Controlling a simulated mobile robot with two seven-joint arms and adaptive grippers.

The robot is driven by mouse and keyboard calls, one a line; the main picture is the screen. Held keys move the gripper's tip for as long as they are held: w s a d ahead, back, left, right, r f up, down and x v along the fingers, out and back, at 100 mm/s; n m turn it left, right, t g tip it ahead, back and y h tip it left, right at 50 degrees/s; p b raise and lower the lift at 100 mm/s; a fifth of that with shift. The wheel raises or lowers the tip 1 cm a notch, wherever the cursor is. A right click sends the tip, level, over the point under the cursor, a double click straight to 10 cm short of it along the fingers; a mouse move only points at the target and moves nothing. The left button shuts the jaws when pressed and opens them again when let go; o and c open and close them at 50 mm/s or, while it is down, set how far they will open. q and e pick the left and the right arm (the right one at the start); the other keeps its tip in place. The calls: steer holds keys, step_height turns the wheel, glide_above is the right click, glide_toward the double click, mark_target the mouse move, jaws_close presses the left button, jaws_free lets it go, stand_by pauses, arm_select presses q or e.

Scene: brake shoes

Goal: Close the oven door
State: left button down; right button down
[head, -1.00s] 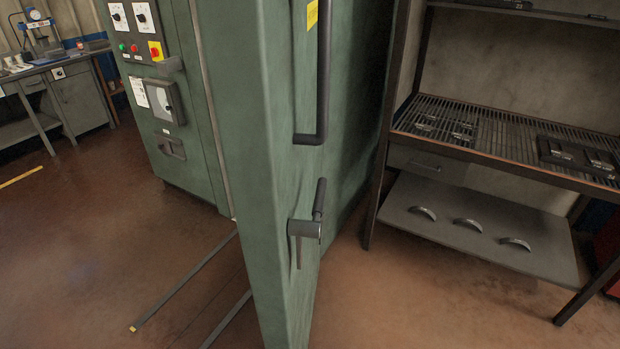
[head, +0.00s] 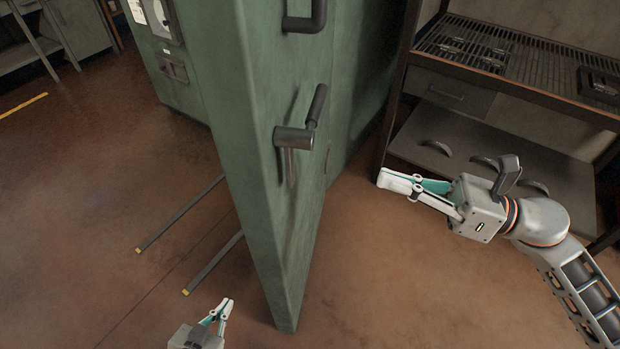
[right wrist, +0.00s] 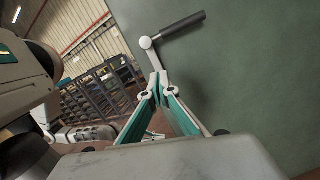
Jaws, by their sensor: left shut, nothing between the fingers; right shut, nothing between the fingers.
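The green oven door (head: 250,190) stands open in the middle of the head view, swung out towards me. It carries a dark latch handle (head: 294,137) and a dark bar handle (head: 304,20) above it. My right gripper (head: 384,180) is shut and empty, to the right of the door and apart from it. In the right wrist view, the door's green face (right wrist: 260,80) fills the right side, with the latch handle (right wrist: 180,28) beyond the fingertips. My left gripper (head: 226,304) is shut and empty, low on the left side of the door.
The green oven body (head: 175,75) is behind the door at the left. Two floor rails (head: 180,213) run out from it. A dark bench (head: 450,95) with a grate and a lower shelf with curved shoes (head: 484,162) stands at the right. Brown floor is free around the door.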

steer(key=s+f+n+g+h, duration=0.1)
steer(key=n+g, duration=0.1)
steer(key=n, duration=0.1)
steer(key=p, duration=0.4)
glide_toward(291, 176)
steer(key=shift+n, duration=0.3)
steer(key=x, duration=0.5)
steer(key=shift+w+a+r, duration=0.15)
steer(key=shift+a+r, duration=0.05)
steer(key=shift+a, duration=0.05)
steer(key=shift+w+a+f, duration=0.1)
steer(key=shift+a+f, duration=0.05)
steer(key=shift+a, duration=0.45)
steer(key=shift+a, duration=0.1)
